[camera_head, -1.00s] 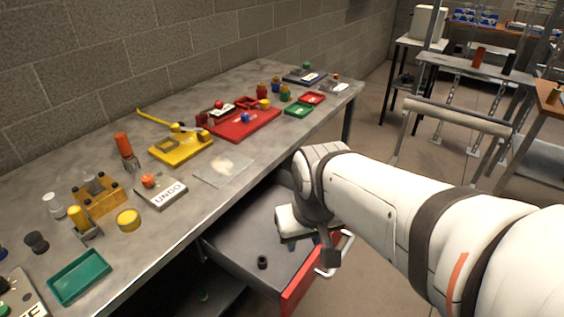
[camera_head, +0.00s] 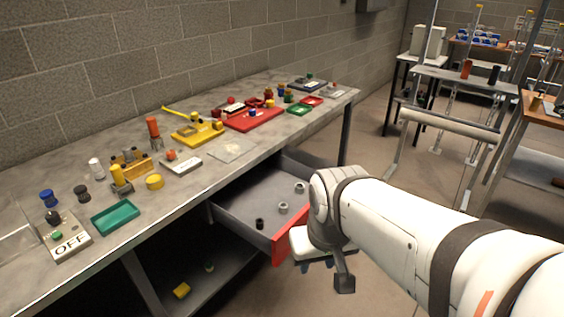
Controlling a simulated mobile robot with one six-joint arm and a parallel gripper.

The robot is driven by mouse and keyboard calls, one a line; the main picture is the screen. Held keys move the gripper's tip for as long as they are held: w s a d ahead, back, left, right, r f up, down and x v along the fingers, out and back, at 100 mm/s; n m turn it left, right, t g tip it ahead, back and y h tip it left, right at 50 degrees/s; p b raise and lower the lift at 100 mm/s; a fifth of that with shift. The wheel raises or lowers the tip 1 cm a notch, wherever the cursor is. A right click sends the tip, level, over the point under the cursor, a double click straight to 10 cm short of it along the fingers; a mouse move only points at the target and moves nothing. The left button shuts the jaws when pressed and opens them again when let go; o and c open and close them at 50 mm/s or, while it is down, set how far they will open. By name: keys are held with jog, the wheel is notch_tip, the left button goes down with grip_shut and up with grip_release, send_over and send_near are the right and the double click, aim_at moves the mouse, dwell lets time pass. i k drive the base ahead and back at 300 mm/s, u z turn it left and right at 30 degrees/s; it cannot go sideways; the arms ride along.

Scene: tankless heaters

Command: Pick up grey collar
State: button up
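Two small grey ring-like parts lie in the open drawer under the bench: one grey collar (camera_head: 283,207) near the middle and another grey ring (camera_head: 300,188) further back. I cannot tell which one the task means. A black ring (camera_head: 260,223) lies in the drawer nearer its front left. My gripper (camera_head: 317,265) is outside the drawer, just right of its red front, pointing down. Its fingers are small, dark and partly hidden by my wrist, so I cannot see their opening or any held thing.
The drawer (camera_head: 240,213) is pulled out, with a red front (camera_head: 283,246) beside my wrist. The bench (camera_head: 205,184) above holds a green tray (camera_head: 115,217), a yellow plate (camera_head: 196,133) and a red tray (camera_head: 254,118). A lower shelf (camera_head: 215,278) holds a yellow block (camera_head: 181,290).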

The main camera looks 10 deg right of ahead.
aim_at(298, 188)
jog(key=u, duration=0.15)
jog(key=i, duration=0.9)
jog(key=z, duration=0.05)
